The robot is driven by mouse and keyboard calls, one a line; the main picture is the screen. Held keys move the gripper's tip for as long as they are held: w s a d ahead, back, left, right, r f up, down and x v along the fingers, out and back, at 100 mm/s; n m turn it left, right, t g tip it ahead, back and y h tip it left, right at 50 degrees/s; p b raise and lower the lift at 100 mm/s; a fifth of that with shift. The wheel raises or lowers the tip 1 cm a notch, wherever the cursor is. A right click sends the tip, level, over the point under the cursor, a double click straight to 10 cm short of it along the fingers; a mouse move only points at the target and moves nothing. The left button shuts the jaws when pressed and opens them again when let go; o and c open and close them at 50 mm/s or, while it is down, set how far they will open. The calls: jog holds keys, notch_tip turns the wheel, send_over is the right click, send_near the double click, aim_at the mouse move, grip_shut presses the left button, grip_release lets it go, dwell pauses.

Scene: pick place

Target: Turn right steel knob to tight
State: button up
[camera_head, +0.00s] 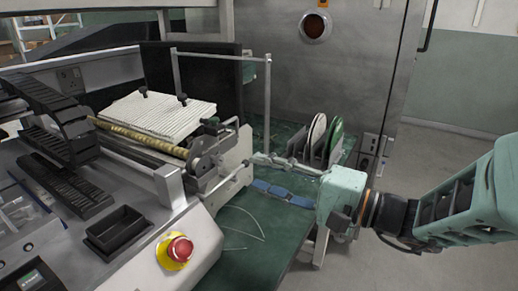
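A printing-type machine has a steel end mechanism (207,158) with round parts at its right end. The right steel knob cannot be clearly singled out there. A small dark knob (211,123) sits on top of that end. My gripper (257,171) reaches in from the right and points left at the machine's right side plate (238,165). Its two fingers appear spread apart, with nothing seen between them. The tips are close to the plate; whether they touch it cannot be told.
A green table (262,262) lies below my gripper, with thin pale strands on it. A red emergency button (179,249) is at the front. Discs in a rack (318,148) and a thin metal post (267,105) stand behind. A black tray (117,229) is at left.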

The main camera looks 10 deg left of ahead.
aim_at(222, 161)
jog(key=b+x, duration=0.1)
jog(key=x, duration=0.8)
jog(key=shift+a, duration=0.25)
grip_shut()
